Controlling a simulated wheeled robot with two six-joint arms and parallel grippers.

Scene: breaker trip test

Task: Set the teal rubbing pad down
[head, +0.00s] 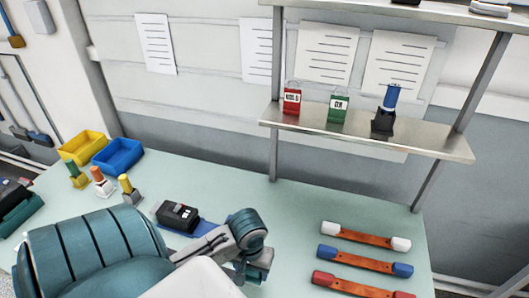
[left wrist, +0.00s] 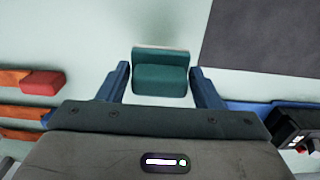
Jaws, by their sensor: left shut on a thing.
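The teal rubbing pad (left wrist: 160,78) sits between the two blue fingers of my left gripper (left wrist: 161,84) in the left wrist view, with a pale strip along its far edge. My left gripper is shut on it. In the head view my left gripper (head: 246,275) is low over the pale green table (head: 300,200), partly hidden by my own arm. I cannot tell whether the pad touches the table. My right gripper is not in view.
A black breaker (head: 177,215) on a blue base stands left of my gripper. Bars with white (head: 400,243), blue (head: 402,270) and red ends lie to the right. Yellow (head: 82,147) and blue (head: 118,156) bins stand at the back left. A shelf (head: 370,133) overhangs the back.

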